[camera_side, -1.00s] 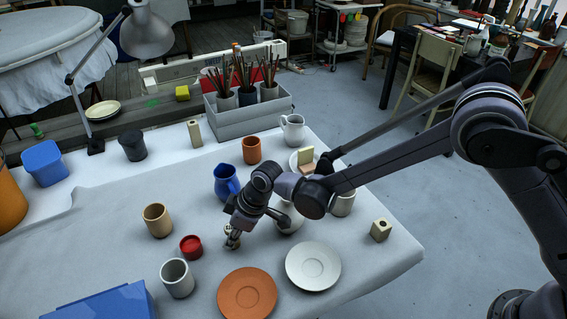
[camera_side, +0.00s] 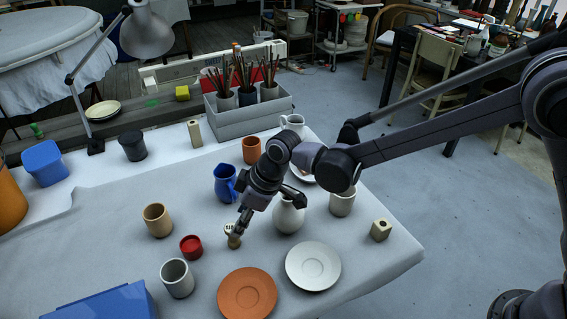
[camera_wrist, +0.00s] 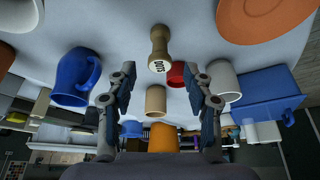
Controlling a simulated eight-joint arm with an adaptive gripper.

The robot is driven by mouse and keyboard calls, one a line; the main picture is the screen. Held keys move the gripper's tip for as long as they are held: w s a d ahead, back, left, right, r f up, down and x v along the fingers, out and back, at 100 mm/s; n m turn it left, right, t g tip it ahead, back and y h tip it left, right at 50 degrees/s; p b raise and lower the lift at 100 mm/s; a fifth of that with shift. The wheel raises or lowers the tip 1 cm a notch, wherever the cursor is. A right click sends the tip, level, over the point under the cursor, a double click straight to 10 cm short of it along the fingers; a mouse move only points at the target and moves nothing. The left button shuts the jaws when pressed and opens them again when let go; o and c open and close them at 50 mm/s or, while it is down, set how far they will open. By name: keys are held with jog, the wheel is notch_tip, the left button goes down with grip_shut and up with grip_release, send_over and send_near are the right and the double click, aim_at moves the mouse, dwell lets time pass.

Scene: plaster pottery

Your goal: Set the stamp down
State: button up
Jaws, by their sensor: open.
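The stamp (camera_side: 233,241) is a small wooden piece with a pale labelled top. It stands upright on the cloth-covered table, right of the red pot (camera_side: 191,246). In the wrist view, the stamp (camera_wrist: 159,42) has a narrow waist and a round end reading "DOTS" that faces the camera. My gripper (camera_side: 237,229) is just above the stamp in the side view. In the wrist view, my gripper (camera_wrist: 160,76) has its two fingers spread wide with nothing held between them.
A terracotta plate (camera_side: 247,292) and a white plate (camera_side: 313,266) lie in front. A white vase (camera_side: 288,216) and blue jug (camera_side: 225,184) stand close to my arm. A tan cup (camera_side: 157,220) and grey mug (camera_side: 177,279) stand left. Bare cloth shows between them.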

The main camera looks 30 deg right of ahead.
jog(key=s+d+r+m+t+h, duration=0.1)
jog(key=s+d+r+m, duration=0.2)
jog(key=d+r, duration=0.55)
jog(key=s+d+r+m+t, duration=0.2)
jog(key=d+r, duration=0.3)
jog(key=d, duration=0.6)
jog(key=s+d+m+t+h, duration=0.1)
jog(key=s+d+m+h, duration=0.2)
jog(key=s+d, duration=0.9)
jog(key=d+f+m, duration=0.1)
jog(key=d+m, duration=0.2)
jog(key=shift+s+d+t, duration=0.25)
jog(key=shift+t, duration=0.05)
